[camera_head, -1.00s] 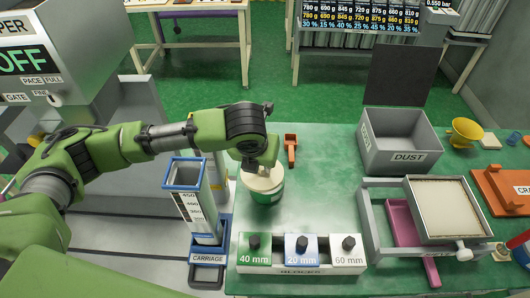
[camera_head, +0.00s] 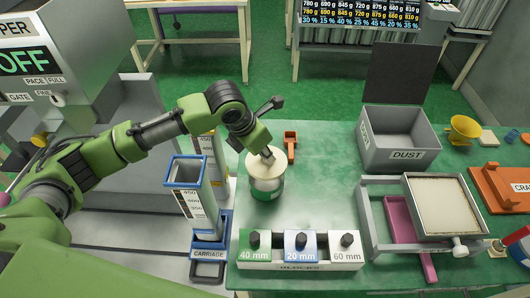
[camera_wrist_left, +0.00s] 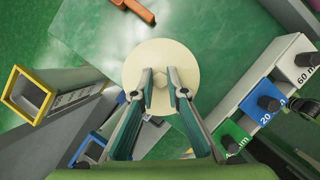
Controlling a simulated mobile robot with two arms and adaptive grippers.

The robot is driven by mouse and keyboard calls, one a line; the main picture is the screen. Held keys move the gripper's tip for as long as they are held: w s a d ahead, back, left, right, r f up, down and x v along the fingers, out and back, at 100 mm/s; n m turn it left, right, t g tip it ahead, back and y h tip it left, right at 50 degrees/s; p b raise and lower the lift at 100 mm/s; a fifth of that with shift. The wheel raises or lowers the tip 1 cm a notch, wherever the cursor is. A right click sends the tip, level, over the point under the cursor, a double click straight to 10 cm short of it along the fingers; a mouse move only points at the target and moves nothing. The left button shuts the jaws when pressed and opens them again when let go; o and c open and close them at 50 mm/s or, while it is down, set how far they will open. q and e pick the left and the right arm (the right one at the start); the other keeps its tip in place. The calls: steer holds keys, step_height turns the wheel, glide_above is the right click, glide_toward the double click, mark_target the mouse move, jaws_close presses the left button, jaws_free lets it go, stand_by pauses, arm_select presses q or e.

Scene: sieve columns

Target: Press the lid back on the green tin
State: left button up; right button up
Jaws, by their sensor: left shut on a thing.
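The green tin (camera_head: 266,193) stands upright on the green bench, left of its middle. Its round cream lid (camera_head: 259,168) is held just above it, with a pale, open-looking top showing between them in the head view. My left gripper (camera_head: 267,154) comes in from above and is shut on the lid's small knob. In the left wrist view the gripper (camera_wrist_left: 160,79) has a finger on each side of the knob, and the lid (camera_wrist_left: 161,52) hides the tin beneath. My right gripper is not in view.
A block rack (camera_head: 300,266) stands in front of the tin. The blue-rimmed column (camera_head: 195,205) is close on its left, an orange scoop (camera_head: 290,146) behind. The dust bin (camera_head: 405,155) and sieve frame (camera_head: 368,225) are to the right. Bench between is clear.

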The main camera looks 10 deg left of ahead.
mark_target(262, 164)
arm_select(q)
steer(key=shift+r+p, duration=0.15)
steer(key=shift+p, duration=0.15)
steer(key=shift+f+b, duration=1.35)
steer(key=shift+f, duration=1.95)
steer(key=shift+p, duration=0.35)
steer(key=shift+p, duration=0.6)
steer(key=shift+f, duration=0.55)
steer(key=o, duration=1.4)
steer(key=shift+c, duration=0.2)
steer(key=shift+r, duration=0.1)
